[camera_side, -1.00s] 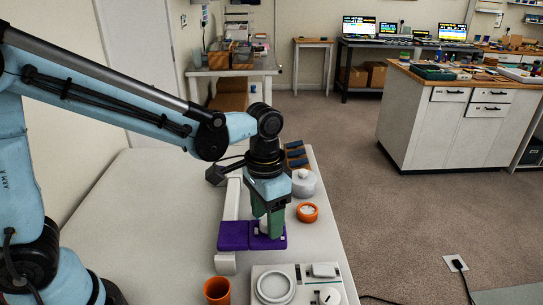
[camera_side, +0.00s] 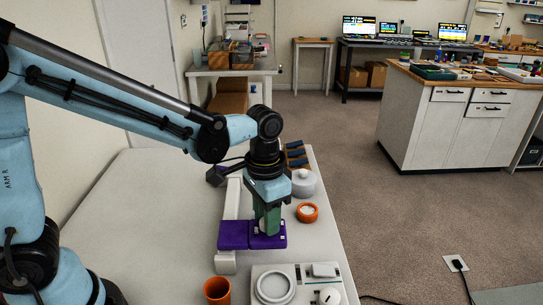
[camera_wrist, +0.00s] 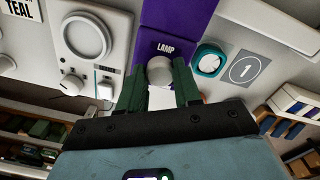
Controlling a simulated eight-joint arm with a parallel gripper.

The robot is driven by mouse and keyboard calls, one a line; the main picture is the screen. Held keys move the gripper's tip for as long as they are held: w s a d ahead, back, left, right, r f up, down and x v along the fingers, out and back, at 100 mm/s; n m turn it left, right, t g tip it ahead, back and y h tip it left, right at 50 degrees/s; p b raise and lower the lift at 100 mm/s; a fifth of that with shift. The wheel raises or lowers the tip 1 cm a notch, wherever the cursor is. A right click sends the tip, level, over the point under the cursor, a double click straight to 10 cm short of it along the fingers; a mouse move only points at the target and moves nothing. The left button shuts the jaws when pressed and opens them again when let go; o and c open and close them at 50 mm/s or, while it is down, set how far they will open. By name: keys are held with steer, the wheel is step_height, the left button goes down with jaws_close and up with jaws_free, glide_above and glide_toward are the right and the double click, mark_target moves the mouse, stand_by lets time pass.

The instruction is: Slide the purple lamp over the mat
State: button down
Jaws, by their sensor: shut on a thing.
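The purple lamp (camera_side: 233,234) is a flat arm lying across a white rail (camera_side: 232,205), and its label LAMP shows in the wrist view (camera_wrist: 180,22). My gripper (camera_side: 267,229) points straight down at the lamp's right end. In the wrist view its two green fingers (camera_wrist: 160,82) are closed on the lamp's white round knob (camera_wrist: 160,68). A flat grey square marked 1 (camera_wrist: 258,64), which looks like the mat, lies to the right of the lamp in the wrist view. My gripper and wrist hide that spot in the side view.
A teal-rimmed round dish (camera_wrist: 208,60) sits between lamp and square. An orange dish (camera_side: 307,212) and white lidded jar (camera_side: 303,184) stand right of my gripper. A white panel with dial (camera_side: 298,283) and an orange cup (camera_side: 217,291) are in front. The table's left part is clear.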

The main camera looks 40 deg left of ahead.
steer(key=w+a, duration=0.5)
steer(key=w, duration=0.1)
steer(key=shift+a, duration=0.4)
steer(key=c, duration=0.8)
jaws_free()
steer(key=r, duration=1.2)
steer(key=shift+a, duration=0.2)
steer(key=s+a+f+n+t, duration=0.1)
steer(key=s+f+t, duration=0.1)
steer(key=s, duration=0.2)
steer(key=s+a+f+n+t, duration=0.1)
steer(key=s+a+f+t, duration=0.1)
steer(key=s, duration=0.2)
steer(key=s+a+f+n+t, duration=0.1)
steer(key=s+f+t, duration=0.1)
steer(key=s+t, duration=0.1)
steer(key=shift+s+a+n, duration=0.15)
steer(key=shift+s+n, duration=0.15)
steer(key=shift+s, duration=0.2)
